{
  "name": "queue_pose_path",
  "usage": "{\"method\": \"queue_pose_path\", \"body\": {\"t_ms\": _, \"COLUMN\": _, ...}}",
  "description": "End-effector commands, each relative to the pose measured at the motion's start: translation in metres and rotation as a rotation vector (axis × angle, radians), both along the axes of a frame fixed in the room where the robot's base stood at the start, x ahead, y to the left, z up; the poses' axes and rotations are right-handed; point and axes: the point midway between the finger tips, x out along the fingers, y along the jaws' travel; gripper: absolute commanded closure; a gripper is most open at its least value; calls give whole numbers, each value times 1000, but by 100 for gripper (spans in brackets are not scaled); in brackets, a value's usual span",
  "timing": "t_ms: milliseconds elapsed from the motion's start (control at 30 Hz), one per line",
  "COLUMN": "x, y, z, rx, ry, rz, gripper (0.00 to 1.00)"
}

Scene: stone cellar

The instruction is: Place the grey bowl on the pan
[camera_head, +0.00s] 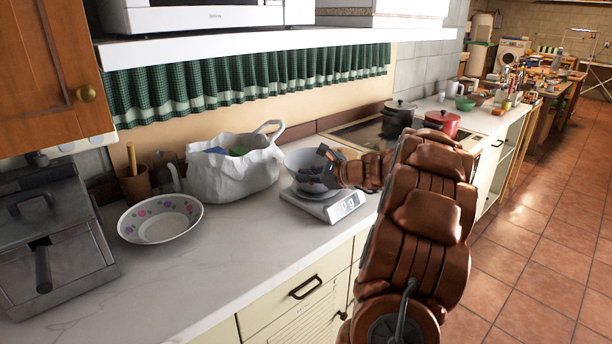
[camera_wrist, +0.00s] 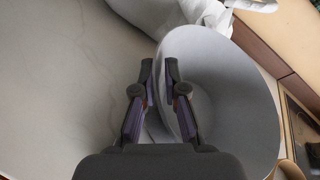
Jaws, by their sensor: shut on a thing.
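The grey bowl (camera_head: 297,160) is over the kitchen scale (camera_head: 318,207) on the counter, whose display reads 0 g. My gripper (camera_head: 323,166) is at the bowl's right side in the head view. In the wrist view, the fingers of my gripper (camera_wrist: 159,72) straddle the near wall of the grey bowl (camera_wrist: 245,100), shut on its rim. The inside of the bowl looks empty. I cannot tell whether the bowl's base touches the pan.
A white bag (camera_head: 232,175) stands behind and left of the scale. A flower-patterned dish (camera_head: 160,220) lies further left. A dark pot (camera_head: 398,118) and red pot (camera_head: 442,122) stand beyond my arm. The counter front is clear.

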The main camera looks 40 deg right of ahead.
Motion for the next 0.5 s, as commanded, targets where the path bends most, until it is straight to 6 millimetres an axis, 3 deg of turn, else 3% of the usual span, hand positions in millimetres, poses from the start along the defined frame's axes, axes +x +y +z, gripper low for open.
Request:
{"method": "queue_pose_path", "body": {"t_ms": 333, "x": 0, "y": 0, "z": -2, "rx": -2, "ry": -2, "rz": -1, "gripper": 100}}
{"method": "queue_pose_path", "body": {"t_ms": 367, "x": 0, "y": 0, "z": -2, "rx": -2, "ry": -2, "rz": 0, "gripper": 88}}
{"method": "queue_pose_path", "body": {"t_ms": 500, "x": 0, "y": 0, "z": -1, "rx": -3, "ry": -1, "rz": 0, "gripper": 74}}
